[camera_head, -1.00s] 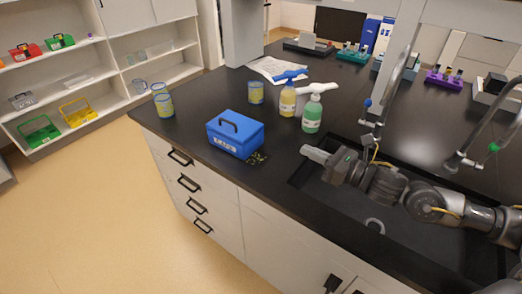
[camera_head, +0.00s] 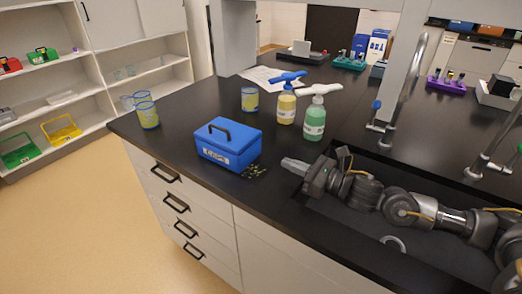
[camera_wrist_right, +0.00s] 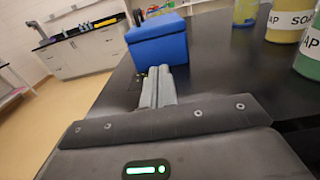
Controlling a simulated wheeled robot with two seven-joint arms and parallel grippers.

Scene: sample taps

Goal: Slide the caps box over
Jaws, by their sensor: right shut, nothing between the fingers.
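The blue caps box (camera_head: 228,143) with a dark top handle and a white label stands upright on the black bench top, near its front edge. My right gripper (camera_head: 287,163) is to the right of the box, low over the bench, shut and empty, its fingers pointing at the box. In the right wrist view the shut fingers (camera_wrist_right: 157,88) point toward the blue box (camera_wrist_right: 158,42). A gap seems to remain between fingertips and box. My left gripper is not in view.
A yellow soap bottle (camera_head: 286,106) and a green soap bottle (camera_head: 314,120) stand behind the gripper. A small dark speckled patch (camera_head: 255,171) lies beside the box. Glass beakers (camera_head: 147,114) stand at left. The sink (camera_head: 350,215) lies under my right arm.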

